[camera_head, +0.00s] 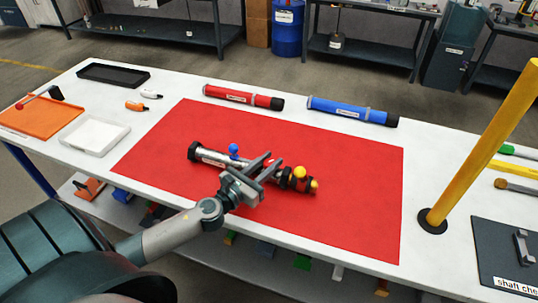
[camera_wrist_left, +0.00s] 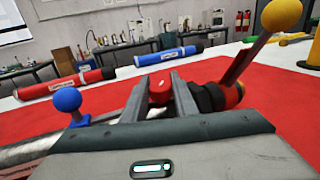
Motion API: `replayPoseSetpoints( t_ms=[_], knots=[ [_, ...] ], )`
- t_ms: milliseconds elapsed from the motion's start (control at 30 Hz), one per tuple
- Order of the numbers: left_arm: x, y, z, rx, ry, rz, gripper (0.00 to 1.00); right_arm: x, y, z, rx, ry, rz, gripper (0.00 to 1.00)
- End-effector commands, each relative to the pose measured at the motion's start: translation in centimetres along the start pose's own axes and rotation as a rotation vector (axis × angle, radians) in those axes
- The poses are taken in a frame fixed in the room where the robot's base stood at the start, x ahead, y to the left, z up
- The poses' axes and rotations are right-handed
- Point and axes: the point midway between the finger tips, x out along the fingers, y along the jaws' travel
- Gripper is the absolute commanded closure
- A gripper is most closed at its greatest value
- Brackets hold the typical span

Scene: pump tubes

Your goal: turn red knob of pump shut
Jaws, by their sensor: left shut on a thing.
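The pump (camera_head: 213,156) lies on the red mat (camera_head: 350,180) as a silver tube with black and red parts at its right end. It has a blue knob (camera_head: 234,149) on the tube and a yellow ball lever (camera_head: 300,172) at the right end. My left gripper (camera_head: 268,163) is over the pump's middle, between the blue knob and the yellow ball. In the left wrist view the red knob (camera_wrist_left: 159,88) sits between my left fingers, which are shut on it. In the head view the fingers hide the red knob. My right gripper is not in view.
A red tube (camera_head: 240,97) and a blue tube (camera_head: 352,111) lie behind the mat. A yellow post (camera_head: 480,150) stands at the right. A white tray (camera_head: 95,137), an orange tray (camera_head: 30,117) and a black tray (camera_head: 113,74) are at the left. The mat's front right is clear.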

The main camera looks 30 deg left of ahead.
Motion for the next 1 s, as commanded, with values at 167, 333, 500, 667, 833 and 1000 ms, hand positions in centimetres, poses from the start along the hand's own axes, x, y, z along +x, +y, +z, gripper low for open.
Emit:
replayPoseSetpoints(
  t_ms=[167,333,500,667,833,1000],
  knots=[
    [0.0,-0.1,0.5,-0.005,0.000,0.104,0.96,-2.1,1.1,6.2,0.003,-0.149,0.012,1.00],
    [0.1,-0.1,0.4,-0.006,0.000,0.210,0.96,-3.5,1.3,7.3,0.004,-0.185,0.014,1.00],
    [0.1,-0.2,0.3,-0.007,0.000,0.343,0.96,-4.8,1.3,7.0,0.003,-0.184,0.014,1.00],
    [0.1,-0.2,0.2,-0.008,0.000,0.488,0.96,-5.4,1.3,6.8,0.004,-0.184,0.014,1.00],
    [0.1,-0.1,0.1,-0.006,-0.001,0.623,0.96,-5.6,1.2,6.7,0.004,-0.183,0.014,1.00],
    [0.1,-0.1,0.1,-0.003,0.000,0.720,0.96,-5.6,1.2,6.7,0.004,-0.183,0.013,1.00]
  ],
)
